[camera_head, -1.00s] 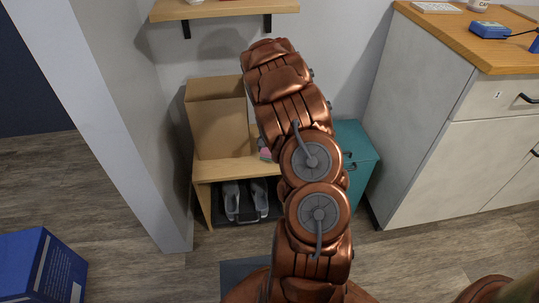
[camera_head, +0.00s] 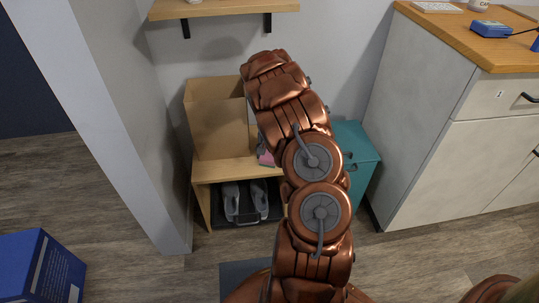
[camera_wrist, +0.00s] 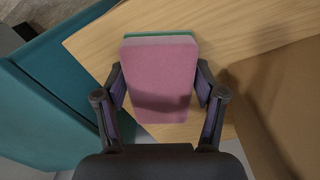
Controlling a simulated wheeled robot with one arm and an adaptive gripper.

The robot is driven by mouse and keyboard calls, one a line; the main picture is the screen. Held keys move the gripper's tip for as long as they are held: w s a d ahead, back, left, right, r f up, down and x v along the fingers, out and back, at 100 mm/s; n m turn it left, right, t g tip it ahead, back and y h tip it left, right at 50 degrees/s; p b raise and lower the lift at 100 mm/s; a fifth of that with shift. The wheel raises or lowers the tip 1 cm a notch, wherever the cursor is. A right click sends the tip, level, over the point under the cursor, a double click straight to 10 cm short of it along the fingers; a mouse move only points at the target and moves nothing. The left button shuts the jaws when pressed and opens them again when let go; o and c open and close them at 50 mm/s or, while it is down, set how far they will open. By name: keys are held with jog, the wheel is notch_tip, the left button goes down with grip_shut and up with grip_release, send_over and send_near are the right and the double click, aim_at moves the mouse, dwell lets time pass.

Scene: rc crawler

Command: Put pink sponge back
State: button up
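The pink sponge (camera_wrist: 160,75) has a green layer along its far edge in the wrist view. The two fingers of my gripper (camera_wrist: 160,84) lie along its left and right sides and appear to touch both. Its far end reaches past the fingertips. The sponge is over the wooden top of the small bench (camera_wrist: 225,30); whether it touches the wood cannot be told.
A cardboard box (camera_head: 218,128) stands on the bench (camera_head: 222,170) at left. Grey shoes (camera_head: 246,200) sit below. A teal cabinet (camera_head: 359,165) stands to the right, and it fills the left of the wrist view. A wall shelf (camera_head: 225,9) hangs above. A white counter (camera_head: 430,130) stands at right.

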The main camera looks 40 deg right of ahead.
jog(key=shift+o, duration=1.3)
notch_tip(320, 180, up, 12)
jog(key=p, duration=0.2)
jog(key=s+a+r+n, duration=0.1)
jog(key=s+a+r, duration=0.15)
jog(key=a, duration=0.25)
jog(key=s+a+r+n+g, duration=0.1)
jog(key=a+r, duration=0.2)
jog(key=a, duration=0.1)
jog(key=s+a+r+n, duration=0.1)
jog(key=s+a+r, duration=0.15)
jog(key=a, duration=0.25)
jog(key=s+a+r+n+g, duration=0.1)
jog(key=s+a+r+n, duration=0.2)
jog(key=s+a, duration=0.8)
jog(key=s+a+r+n+g, duration=0.1)
jog(key=s+a+r+n, duration=0.1)
jog(key=s+a+n, duration=0.4)
jog(key=s+a, duration=0.5)
jog(key=s, duration=0.3)
jog(key=shift+s+a+r+g, duration=0.2)
jog(key=shift+a+r+g, duration=0.1)
jog(key=shift+a+r, duration=0.1)
